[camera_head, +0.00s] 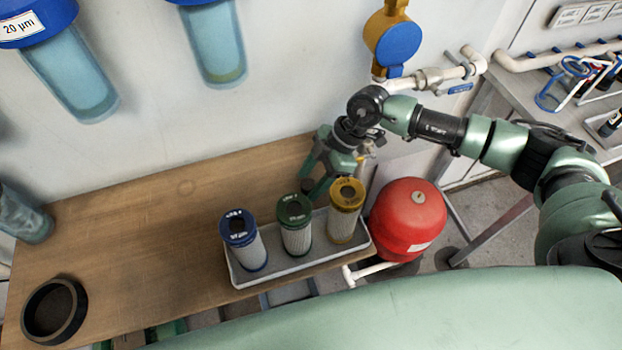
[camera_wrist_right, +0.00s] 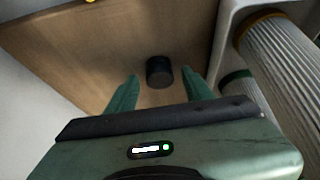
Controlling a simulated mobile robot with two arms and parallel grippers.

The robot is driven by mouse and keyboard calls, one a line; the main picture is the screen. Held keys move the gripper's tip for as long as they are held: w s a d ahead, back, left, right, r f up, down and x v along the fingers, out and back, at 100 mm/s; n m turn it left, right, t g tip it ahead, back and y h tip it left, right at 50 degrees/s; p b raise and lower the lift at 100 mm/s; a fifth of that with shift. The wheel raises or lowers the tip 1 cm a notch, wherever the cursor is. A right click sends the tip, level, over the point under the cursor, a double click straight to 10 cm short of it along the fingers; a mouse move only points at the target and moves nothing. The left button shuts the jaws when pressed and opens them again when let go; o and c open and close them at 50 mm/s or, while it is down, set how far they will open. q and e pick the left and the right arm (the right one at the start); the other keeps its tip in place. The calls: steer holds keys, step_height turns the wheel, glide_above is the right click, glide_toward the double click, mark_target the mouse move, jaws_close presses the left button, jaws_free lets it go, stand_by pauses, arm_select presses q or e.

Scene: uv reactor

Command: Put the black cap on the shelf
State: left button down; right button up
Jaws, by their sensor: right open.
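A small black cylindrical cap (camera_wrist_right: 159,72) stands on the wooden shelf (camera_wrist_right: 110,50) in the right wrist view. In the head view the cap (camera_head: 308,187) shows as a small dark shape on the wooden shelf (camera_head: 150,225), partly hidden by my gripper. My right gripper (camera_head: 325,172) points down over the shelf behind the filter tray. Its green fingers are open, and in the wrist view the right gripper (camera_wrist_right: 160,82) has one finger on each side of the cap, with gaps visible. Whether the fingertips reach down to the cap's height I cannot tell. My left gripper is out of view.
A grey tray (camera_head: 285,275) holds blue-topped (camera_head: 240,240), green-topped (camera_head: 295,225) and yellow-topped (camera_head: 346,210) filters close to my gripper. A black ring (camera_head: 54,310) lies at the shelf's front left. A red tank (camera_head: 408,220) stands right of the shelf. Blue-topped housings (camera_head: 75,70) hang above.

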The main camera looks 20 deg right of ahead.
steer(key=b+v, duration=0.1)
steer(key=v, duration=1)
steer(key=shift+d+r, duration=0.25)
steer(key=shift+r, duration=0.1)
steer(key=shift+s, duration=0.1)
